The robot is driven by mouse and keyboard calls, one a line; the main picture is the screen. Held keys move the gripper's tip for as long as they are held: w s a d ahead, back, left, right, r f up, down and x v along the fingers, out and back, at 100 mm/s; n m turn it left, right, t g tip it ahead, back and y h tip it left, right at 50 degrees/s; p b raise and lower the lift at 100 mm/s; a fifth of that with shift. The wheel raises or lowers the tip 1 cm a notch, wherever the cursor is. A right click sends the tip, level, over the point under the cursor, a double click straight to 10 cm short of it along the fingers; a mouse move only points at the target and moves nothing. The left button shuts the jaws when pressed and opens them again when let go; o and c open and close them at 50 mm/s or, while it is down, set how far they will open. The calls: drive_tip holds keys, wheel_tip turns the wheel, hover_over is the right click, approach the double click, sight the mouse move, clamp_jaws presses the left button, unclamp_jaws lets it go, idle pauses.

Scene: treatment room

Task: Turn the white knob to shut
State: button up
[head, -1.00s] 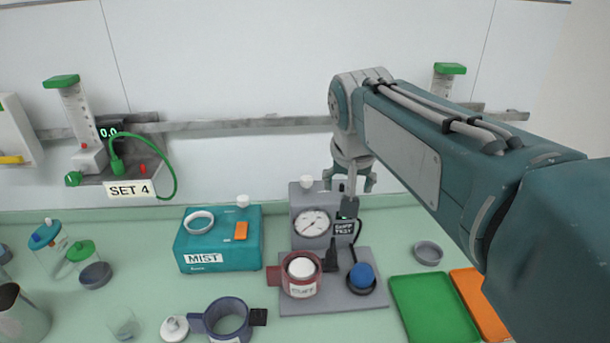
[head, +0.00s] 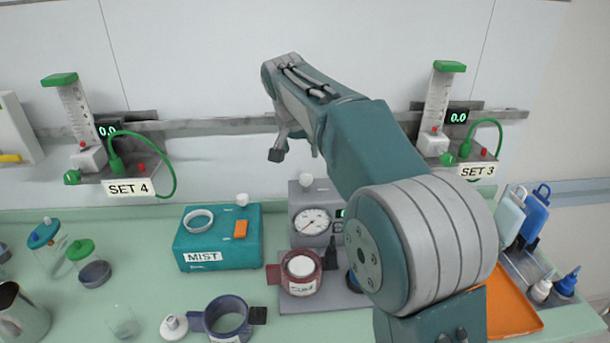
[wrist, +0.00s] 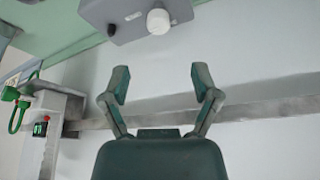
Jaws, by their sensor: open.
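A white knob (head: 307,182) sits on top of the grey gauge box (head: 299,196). In the wrist view the knob (wrist: 158,21) shows at the top, on the grey box (wrist: 125,10). Another white knob (head: 242,199) sits on the teal MIST box (head: 221,253); I cannot tell from the frames which one the task means. My gripper (head: 296,154) is above the grey box, partly hidden behind my arm. In the wrist view my gripper (wrist: 160,82) is open and empty, with its fingers apart and short of the knob.
A grey wall rail (head: 220,126) runs behind my gripper. The SET 4 unit (head: 128,188) is at left, the SET 3 unit (head: 478,171) at right. A red cuff cup (head: 301,272) and a blue cup (head: 228,318) stand in front. An orange tray (head: 512,305) is at right.

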sight(306, 176)
drive_tip(key=x, duration=1)
drive_tip(key=shift+s, duration=0.1)
clamp_jaws()
